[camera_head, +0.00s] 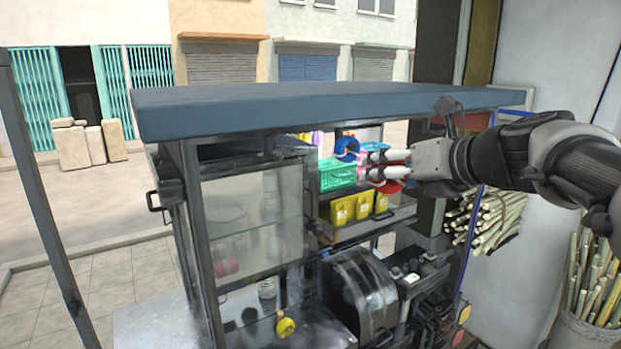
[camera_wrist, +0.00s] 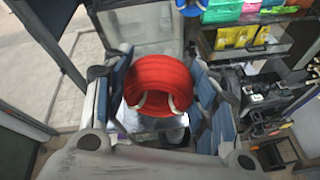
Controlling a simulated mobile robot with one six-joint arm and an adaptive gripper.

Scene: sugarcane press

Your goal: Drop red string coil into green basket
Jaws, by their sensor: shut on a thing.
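The red string coil (camera_head: 388,187) shows partly behind my gripper (camera_head: 368,164) in the head view. In the wrist view the red coil (camera_wrist: 160,74) sits between the two fingers of my gripper (camera_wrist: 163,100), which is shut on it. The green basket (camera_head: 338,175) stands on the cart's shelf, just left of my fingertips in the head view. A green thing at the top edge of the wrist view (camera_wrist: 221,11) appears to be the basket, partly cut off. A blue coil (camera_head: 347,148) shows above the basket; its exact support is unclear.
Yellow packets (camera_head: 358,207) stand on the shelf below the basket. The blue cart roof (camera_head: 300,105) lies over the shelf. A glass case (camera_head: 250,220) is at left, a dark wheel (camera_head: 362,293) below. Sugarcane bundles (camera_head: 492,220) are at right.

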